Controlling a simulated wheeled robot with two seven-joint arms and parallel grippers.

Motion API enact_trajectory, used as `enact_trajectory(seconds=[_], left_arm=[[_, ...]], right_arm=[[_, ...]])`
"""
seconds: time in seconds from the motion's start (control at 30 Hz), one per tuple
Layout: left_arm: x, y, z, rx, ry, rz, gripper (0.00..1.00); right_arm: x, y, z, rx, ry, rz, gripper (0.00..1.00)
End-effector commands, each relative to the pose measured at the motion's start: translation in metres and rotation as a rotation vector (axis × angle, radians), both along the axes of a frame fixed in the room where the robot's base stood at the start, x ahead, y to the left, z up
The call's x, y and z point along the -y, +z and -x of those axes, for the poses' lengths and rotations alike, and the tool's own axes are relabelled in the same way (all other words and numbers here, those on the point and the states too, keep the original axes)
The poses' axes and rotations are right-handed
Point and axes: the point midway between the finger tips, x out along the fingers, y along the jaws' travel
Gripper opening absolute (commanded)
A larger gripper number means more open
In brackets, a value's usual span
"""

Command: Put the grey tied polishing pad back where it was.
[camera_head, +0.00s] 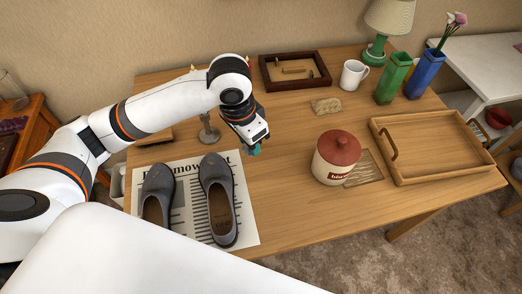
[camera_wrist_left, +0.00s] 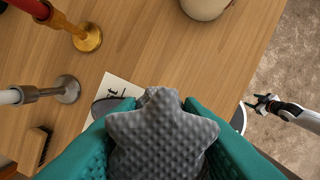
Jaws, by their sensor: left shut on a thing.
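The grey polishing pad (camera_wrist_left: 160,135) fills the lower middle of the left wrist view, dimpled and bunched into a star-like shape. My left gripper (camera_wrist_left: 162,112) is shut on it, with a teal finger on each side. In the head view my left gripper (camera_head: 254,149) is above the table, just past the upper right of the newspaper (camera_head: 247,212); the pad is mostly hidden there. Grey shoes (camera_head: 217,200) stand on the newspaper. My right gripper (camera_wrist_left: 262,103) shows small at the right of the left wrist view, over the carpet; its jaws are too small to judge.
A pewter candlestick (camera_head: 208,131) stands behind the shoes. A red-lidded jar (camera_head: 335,160) is right of my gripper, and a beige block (camera_head: 326,106) lies behind it. A wooden tray (camera_head: 430,147) takes the right end. Bare table lies between newspaper and jar.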

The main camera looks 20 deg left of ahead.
Motion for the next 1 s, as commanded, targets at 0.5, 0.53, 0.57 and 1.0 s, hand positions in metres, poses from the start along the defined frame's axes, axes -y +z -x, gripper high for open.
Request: enact_trajectory(seconds=[0.5,0.53,0.57,1.0], left_arm=[[0.024,-0.070,-0.082,0.001,-1.041,0.001,0.11],[0.025,-0.071,-0.084,0.001,-1.079,0.000,0.11],[0.026,-0.073,-0.087,0.001,-1.113,0.000,0.11],[0.028,-0.121,-0.093,-0.001,-1.242,0.000,0.11]], right_arm=[[0.003,-0.057,0.007,-0.011,0.003,0.004,0.58],[0.003,-0.058,0.007,-0.011,0.003,0.005,0.58],[0.004,-0.060,0.007,-0.011,0.003,0.006,0.58],[0.005,-0.062,0.005,-0.008,0.003,0.006,0.58]])
